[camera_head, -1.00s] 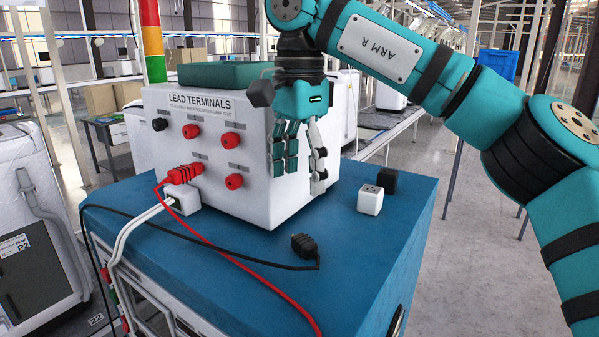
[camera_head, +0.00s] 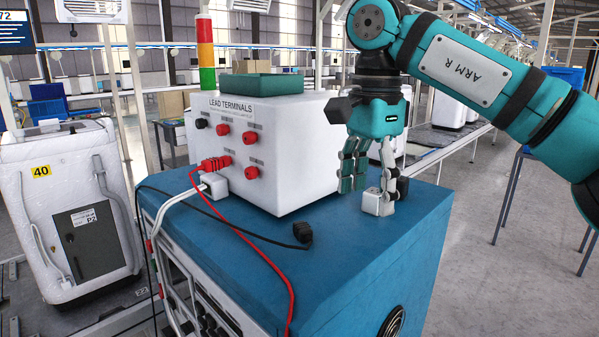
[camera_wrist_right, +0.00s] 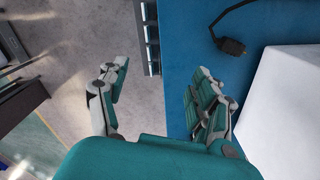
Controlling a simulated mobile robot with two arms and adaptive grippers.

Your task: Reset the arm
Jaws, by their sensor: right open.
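My right gripper (camera_head: 368,182) hangs fingers-down from the teal arm in the head view, just right of the white LEAD TERMINALS box (camera_head: 285,165). Its fingers are spread and nothing is seen between them; the right wrist view also shows them apart (camera_wrist_right: 157,90). Neither cube is visible in the wrist view. My left gripper is out of view.
A black plug (camera_head: 302,231) on a black cable lies on the bench. A red lead (camera_head: 262,255) runs from the box's terminals over the front edge. A white washer-like machine (camera_head: 70,215) stands at left. Open floor (camera_head: 500,270) lies to the right.

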